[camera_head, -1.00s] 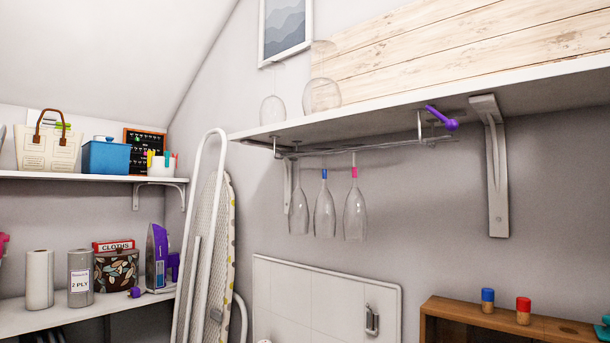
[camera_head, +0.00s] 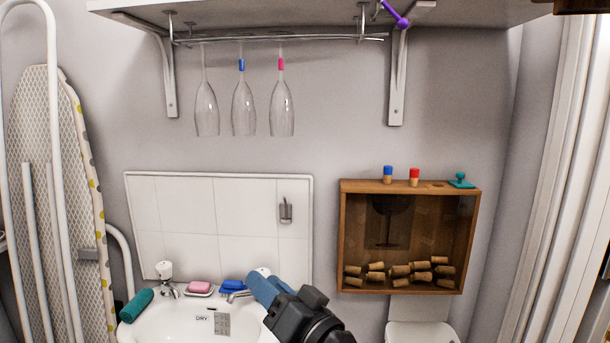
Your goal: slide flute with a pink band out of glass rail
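The flute with a pink band (camera_head: 281,106) hangs upside down from the glass rail (camera_head: 290,39) under the shelf, its pink band high on the stem. It is the rightmost of three hanging flutes. The flute with a blue band (camera_head: 243,108) hangs just left of it, and a flute with no visible band (camera_head: 206,108) hangs further left. The dark end of my arm shows at the bottom centre, over the sink and well below the flutes.
The shelf (camera_head: 300,14) with brackets lies above the rail. A wooden box with corks (camera_head: 345,240) is mounted lower right. The sink (camera_head: 150,325) is below. An ironing board (camera_head: 50,150) stands left. The space below the flutes is clear.

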